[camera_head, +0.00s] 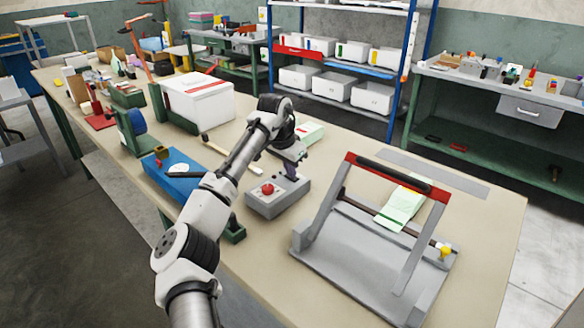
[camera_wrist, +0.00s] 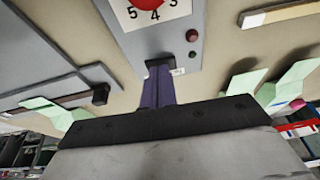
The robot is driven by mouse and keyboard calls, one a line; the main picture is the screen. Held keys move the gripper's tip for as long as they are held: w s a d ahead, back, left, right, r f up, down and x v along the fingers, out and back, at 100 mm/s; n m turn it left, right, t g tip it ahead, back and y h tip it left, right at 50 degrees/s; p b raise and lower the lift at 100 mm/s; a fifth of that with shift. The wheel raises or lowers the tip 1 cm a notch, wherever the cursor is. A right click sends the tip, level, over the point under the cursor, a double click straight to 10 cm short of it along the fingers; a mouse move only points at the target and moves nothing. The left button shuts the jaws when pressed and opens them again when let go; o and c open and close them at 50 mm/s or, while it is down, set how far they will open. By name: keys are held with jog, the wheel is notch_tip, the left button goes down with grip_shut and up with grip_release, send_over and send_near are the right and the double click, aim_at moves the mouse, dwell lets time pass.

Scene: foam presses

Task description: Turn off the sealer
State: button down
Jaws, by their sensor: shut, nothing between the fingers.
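The sealer's grey control box (camera_head: 278,196) stands on the table, with a red dial (camera_head: 268,188) on top. In the wrist view the box (camera_wrist: 130,45) shows the red dial (camera_wrist: 150,3) with numbers, a small red lamp (camera_wrist: 192,36) and a dark switch (camera_wrist: 160,63) at its near edge. My gripper (camera_head: 292,174) is shut and empty, pointing down at the box's far end. In the wrist view its purple fingers (camera_wrist: 159,84) overlap the switch; I cannot tell if they touch it. The sealer's frame (camera_head: 330,215), with a red-ended raised handle (camera_head: 400,174), stands to the right.
A green and white pouch (camera_head: 402,205) lies across the sealer. A white box (camera_head: 197,102) stands behind left on the table. A blue block (camera_head: 175,172) lies left of my arm. Another pouch (camera_head: 310,133) lies behind my gripper. The table's right end is clear.

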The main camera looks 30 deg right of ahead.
aim_at(292, 180)
jog(key=r+p, duration=0.5)
jog(key=shift+s+d, duration=0.1)
jog(key=shift+s, duration=0.2)
jog(key=s+b+v, duration=0.1)
jog(key=b+v, duration=0.2)
jog(key=v, duration=0.5)
jog(key=shift+s+r+b, duration=0.25)
jog(key=shift+s+b, duration=0.15)
jog(key=shift+s, duration=0.05)
